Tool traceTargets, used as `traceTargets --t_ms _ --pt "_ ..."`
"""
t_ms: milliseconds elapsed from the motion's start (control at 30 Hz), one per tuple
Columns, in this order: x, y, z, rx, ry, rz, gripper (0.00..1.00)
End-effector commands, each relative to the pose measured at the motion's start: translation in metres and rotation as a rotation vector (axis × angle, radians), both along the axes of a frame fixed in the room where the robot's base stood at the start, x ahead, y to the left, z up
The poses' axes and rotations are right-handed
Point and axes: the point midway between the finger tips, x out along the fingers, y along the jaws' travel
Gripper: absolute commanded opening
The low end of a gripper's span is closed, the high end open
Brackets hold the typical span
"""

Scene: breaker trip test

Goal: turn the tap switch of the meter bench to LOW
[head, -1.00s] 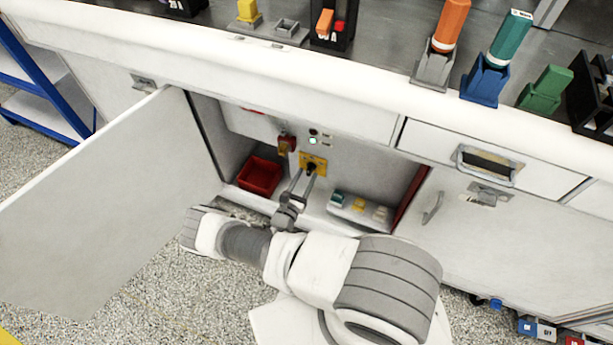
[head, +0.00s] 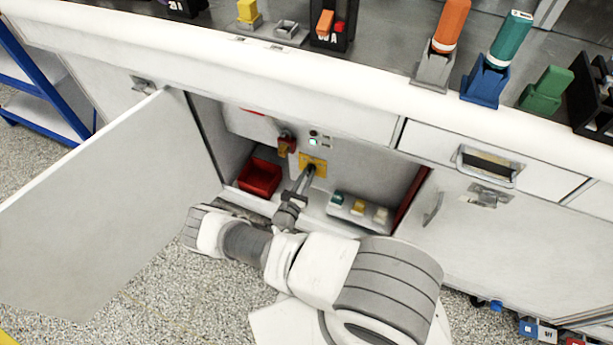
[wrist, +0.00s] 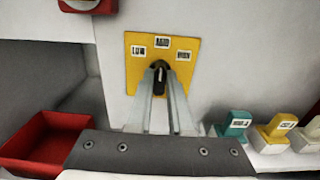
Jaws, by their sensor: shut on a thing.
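The tap switch is a black knob (wrist: 160,65) on a yellow plate (wrist: 135,72), set on the white panel inside the open cabinet. The plate's left label reads LOW; the right one looks like HIGH, and the top one is hard to read. The plate also shows in the head view (head: 321,169). My gripper (wrist: 164,78) is shut on the knob from the front, and in the head view (head: 308,174) its fingers are close together at the plate. The fingers hide much of the knob, so I cannot tell exactly where it points.
A red bin (head: 259,177) stands left in the cabinet. A red switch (head: 286,143) and small lamps (head: 313,138) sit above the plate. Teal, yellow and whitish blocks (head: 357,206) stand at right. The open door (head: 110,200) bounds the left side.

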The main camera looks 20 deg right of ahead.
Motion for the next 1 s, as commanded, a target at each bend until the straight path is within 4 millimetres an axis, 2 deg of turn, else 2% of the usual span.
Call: traceTargets --t_ms 367,1000 --pt "-0.0001 0.0005 -0.0026 -0.091 0.09 0.0 0.0" --pt "0.0013 0.0018 -0.0033 -0.471 0.475 -0.001 0.0"
